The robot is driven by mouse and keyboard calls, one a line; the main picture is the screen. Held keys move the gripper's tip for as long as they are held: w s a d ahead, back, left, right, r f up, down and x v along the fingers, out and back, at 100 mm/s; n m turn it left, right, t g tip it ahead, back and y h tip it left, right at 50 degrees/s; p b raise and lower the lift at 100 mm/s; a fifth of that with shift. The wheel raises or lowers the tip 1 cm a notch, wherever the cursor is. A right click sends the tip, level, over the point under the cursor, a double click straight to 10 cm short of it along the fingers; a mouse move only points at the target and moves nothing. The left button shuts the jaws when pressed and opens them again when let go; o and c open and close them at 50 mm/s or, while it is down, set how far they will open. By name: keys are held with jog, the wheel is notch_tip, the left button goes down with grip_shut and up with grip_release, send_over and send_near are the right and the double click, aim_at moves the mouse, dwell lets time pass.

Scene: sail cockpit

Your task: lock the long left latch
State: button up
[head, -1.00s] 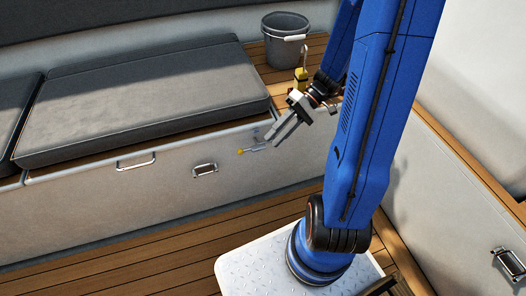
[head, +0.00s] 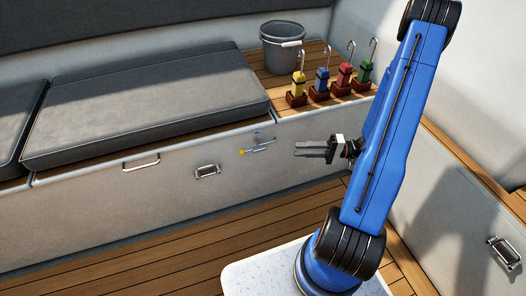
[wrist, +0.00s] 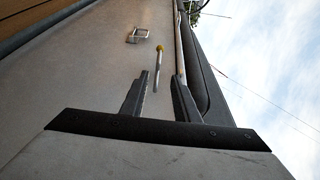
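The long latch (head: 262,147) is a thin metal rod with a yellow knob at its left end, on the front face of the pale bench locker below the cushion. It lies nearly level, tilted slightly, with a small bracket above it. In the wrist view the latch rod (wrist: 156,70) shows just beyond the fingertips, knob at its far end. My gripper (head: 296,149) is open and empty, to the right of the latch and apart from it, fingers pointing left. In the wrist view a gap shows between the two fingers (wrist: 158,78).
A grey bucket (head: 285,45) and several coloured items in brown holders, such as a yellow one (head: 298,88), stand on the wooden top. The wooden floor (head: 150,245) in front is clear.

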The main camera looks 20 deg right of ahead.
aim_at(252, 148)
jog(key=shift+t, duration=0.3)
jog(key=x, duration=1.7)
jog(key=shift+f, duration=0.2)
jog(key=shift+c, duration=0.7)
grip_shut()
